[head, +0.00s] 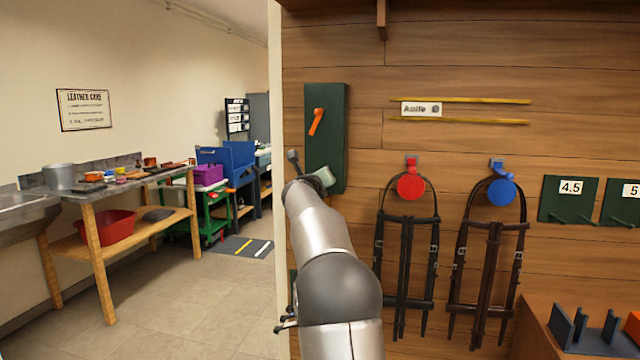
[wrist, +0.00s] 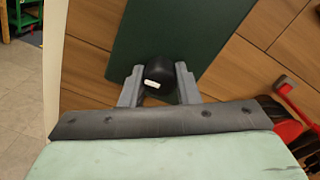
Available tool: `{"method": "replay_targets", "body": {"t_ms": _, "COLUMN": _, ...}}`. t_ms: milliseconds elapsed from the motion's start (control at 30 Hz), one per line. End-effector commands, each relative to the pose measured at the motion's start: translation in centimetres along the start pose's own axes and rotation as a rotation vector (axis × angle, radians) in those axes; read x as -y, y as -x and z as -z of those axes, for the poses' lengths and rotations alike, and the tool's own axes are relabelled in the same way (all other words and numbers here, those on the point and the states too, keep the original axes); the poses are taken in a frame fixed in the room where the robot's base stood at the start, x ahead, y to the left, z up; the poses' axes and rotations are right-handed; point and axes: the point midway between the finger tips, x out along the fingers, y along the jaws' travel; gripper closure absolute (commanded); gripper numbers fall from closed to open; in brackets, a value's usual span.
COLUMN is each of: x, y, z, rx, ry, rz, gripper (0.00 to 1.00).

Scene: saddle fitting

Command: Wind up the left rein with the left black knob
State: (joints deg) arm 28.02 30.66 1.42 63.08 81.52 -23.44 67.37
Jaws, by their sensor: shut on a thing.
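A black knob (wrist: 157,69) with a white mark sits in front of a dark green panel in the wrist view. My gripper (wrist: 160,74) has its two grey fingers on either side of the knob and is shut on it. In the head view, the upper green panel (head: 338,125) is on the wood wall with an orange lever (head: 316,122) on it. My arm hides the knob and fingers there. I cannot make out the left rein in either view.
Two bridles hang right of my arm, on a red holder (head: 411,187) and a blue holder (head: 501,192). A dark rack (head: 585,330) stands at the lower right. A workbench (head: 120,185) is far left, with open floor before it.

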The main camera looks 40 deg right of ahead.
Motion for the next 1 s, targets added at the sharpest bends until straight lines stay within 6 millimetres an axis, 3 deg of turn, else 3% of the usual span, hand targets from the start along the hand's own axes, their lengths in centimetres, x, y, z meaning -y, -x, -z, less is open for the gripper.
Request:
{"method": "replay_targets", "body": {"t_ms": 733, "x": -0.07, "y": -0.04, "z": 0.14, "rx": -0.001, "ry": -0.091, "rz": 0.000, "gripper": 0.94}}
{"method": "replay_targets", "body": {"t_ms": 767, "x": -0.07, "y": -0.04, "z": 0.14, "rx": -0.001, "ry": -0.091, "rz": 0.000, "gripper": 0.66}}
{"method": "replay_targets", "body": {"t_ms": 800, "x": -0.07, "y": -0.04, "z": 0.15, "rx": -0.001, "ry": -0.091, "rz": 0.000, "gripper": 0.55}}
{"method": "replay_targets", "body": {"t_ms": 833, "x": -0.06, "y": -0.03, "z": 0.14, "rx": 0.000, "ry": -0.090, "rz": 0.000, "gripper": 0.49}}
{"method": "replay_targets", "body": {"t_ms": 1000, "x": -0.04, "y": -0.02, "z": 0.09, "rx": 0.000, "ry": -0.090, "rz": 0.000, "gripper": 0.49}}
